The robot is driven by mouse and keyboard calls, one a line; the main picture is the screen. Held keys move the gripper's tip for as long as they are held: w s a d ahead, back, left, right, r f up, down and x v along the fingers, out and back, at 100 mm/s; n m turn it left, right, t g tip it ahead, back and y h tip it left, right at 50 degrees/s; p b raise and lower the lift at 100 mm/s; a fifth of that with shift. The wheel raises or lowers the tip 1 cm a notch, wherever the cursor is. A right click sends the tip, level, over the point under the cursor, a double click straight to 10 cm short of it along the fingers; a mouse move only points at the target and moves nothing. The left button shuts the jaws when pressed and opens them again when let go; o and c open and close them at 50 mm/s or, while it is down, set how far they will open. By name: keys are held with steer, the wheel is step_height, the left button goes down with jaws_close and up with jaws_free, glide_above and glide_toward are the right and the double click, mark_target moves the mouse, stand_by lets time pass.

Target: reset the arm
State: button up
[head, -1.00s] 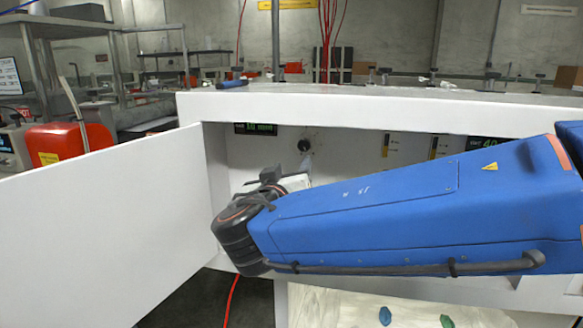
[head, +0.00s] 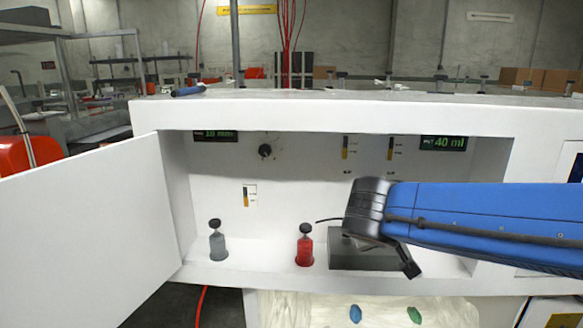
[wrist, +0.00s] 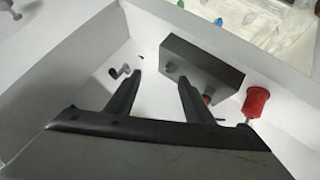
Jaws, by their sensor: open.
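My blue arm reaches in from the right in the head view, its black wrist joint in front of the white cabinet's (head: 330,112) open front. My gripper (wrist: 160,78) is clear in the wrist view: two dark fingers stand apart with nothing between them. In the head view the arm mostly hides it. A dark grey box (head: 350,255) stands on the cabinet floor, partly behind my wrist joint; it also shows beyond the fingers in the wrist view (wrist: 203,68).
A red bottle (head: 305,247) and a grey bottle (head: 218,243) stand left of the box. The white door (head: 85,235) is open at the left. A blue piece (head: 355,313) and a green piece (head: 414,314) lie on pale cloth below. The floor between the bottles is clear.

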steer(key=s+d+f+g+y, duration=0.1)
steer(key=s+d+f+y, duration=0.1)
steer(key=s+f, duration=0.3)
steer(key=s+d+f+g+y, duration=0.2)
steer(key=s+d+f+y, duration=0.1)
steer(key=s, duration=0.9)
steer(key=shift+s+d+f+m+y, duration=0.25)
steer(key=shift+s+f+y, duration=0.2)
steer(key=shift+f, duration=0.85)
